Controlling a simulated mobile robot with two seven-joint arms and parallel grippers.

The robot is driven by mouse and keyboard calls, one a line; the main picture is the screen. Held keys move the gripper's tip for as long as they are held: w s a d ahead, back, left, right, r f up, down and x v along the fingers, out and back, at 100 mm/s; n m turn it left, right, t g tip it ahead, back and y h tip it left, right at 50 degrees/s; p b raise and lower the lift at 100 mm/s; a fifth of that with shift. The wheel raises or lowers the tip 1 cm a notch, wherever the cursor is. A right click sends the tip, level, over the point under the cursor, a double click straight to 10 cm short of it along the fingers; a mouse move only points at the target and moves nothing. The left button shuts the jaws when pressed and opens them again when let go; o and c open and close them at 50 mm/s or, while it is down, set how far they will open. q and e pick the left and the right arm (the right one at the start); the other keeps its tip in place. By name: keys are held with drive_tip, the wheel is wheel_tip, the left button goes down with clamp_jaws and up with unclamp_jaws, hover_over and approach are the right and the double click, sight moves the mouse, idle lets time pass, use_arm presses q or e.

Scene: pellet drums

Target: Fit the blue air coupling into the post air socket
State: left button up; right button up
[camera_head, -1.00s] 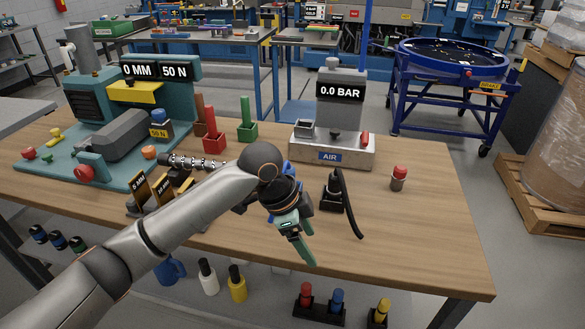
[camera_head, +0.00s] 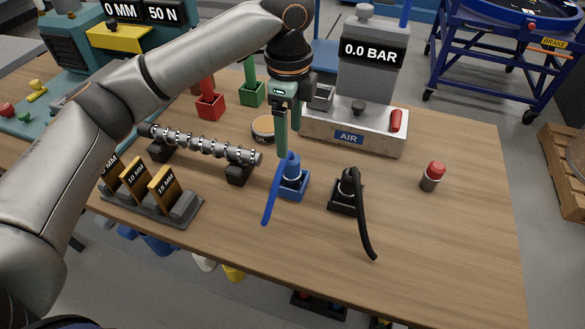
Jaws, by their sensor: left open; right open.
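The blue air coupling (camera_head: 292,167) stands upright in a blue square holder (camera_head: 291,188) on the table, with a blue hose (camera_head: 270,203) hanging from its left side. My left gripper (camera_head: 288,138) is open, pointing down just above the coupling. One finger reaches close to the coupling's top; I cannot tell whether it touches. The grey air post (camera_head: 370,70) stands behind on a pale base (camera_head: 385,138) marked AIR, and its display reads 0.0 BAR. I cannot clearly tell which fitting on the base is the socket. My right gripper is not in view.
A black coupling with a black hose (camera_head: 364,222) stands right of the blue one. A red-topped cylinder (camera_head: 431,178) is further right. A ribbed shaft (camera_head: 205,145), gauge blocks (camera_head: 162,190) and an oil tin (camera_head: 263,126) lie to the left. The front right tabletop is clear.

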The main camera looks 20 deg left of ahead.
sight(291, 157)
use_arm(q)
wheel_tip(291, 157, down, 8)
drive_tip(key=shift+d+r, duration=0.15)
idle(0.3)
clamp_jaws()
idle(0.5)
drive_tip(key=shift+r, duration=0.1)
